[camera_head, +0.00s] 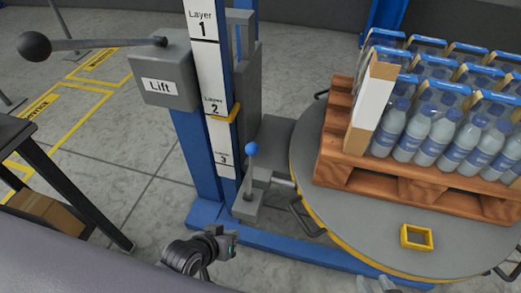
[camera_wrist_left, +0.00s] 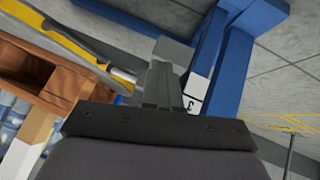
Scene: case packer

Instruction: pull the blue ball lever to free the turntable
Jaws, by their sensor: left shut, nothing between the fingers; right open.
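The blue ball lever (camera_head: 251,149) stands upright on a small grey base (camera_head: 246,208) beside the turntable, in front of the blue post. My left gripper (camera_head: 222,238) is shut and empty, below and left of the lever, apart from its ball. In the left wrist view, its closed fingers (camera_wrist_left: 163,84) point toward the blue frame; the blue ball is not visible there. The round grey turntable (camera_head: 375,235) carries a wooden pallet of bottles, and its yellow edge shows in the left wrist view (camera_wrist_left: 82,48). My right gripper (camera_head: 377,286) is open at the bottom edge, partly cut off.
A grey Lift box (camera_head: 165,82) with a black-knobbed lever stands upper left, by the layer-marked post (camera_head: 207,60). The pallet (camera_head: 400,180) holds several bottle packs. A yellow square frame (camera_head: 416,237) lies on the turntable.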

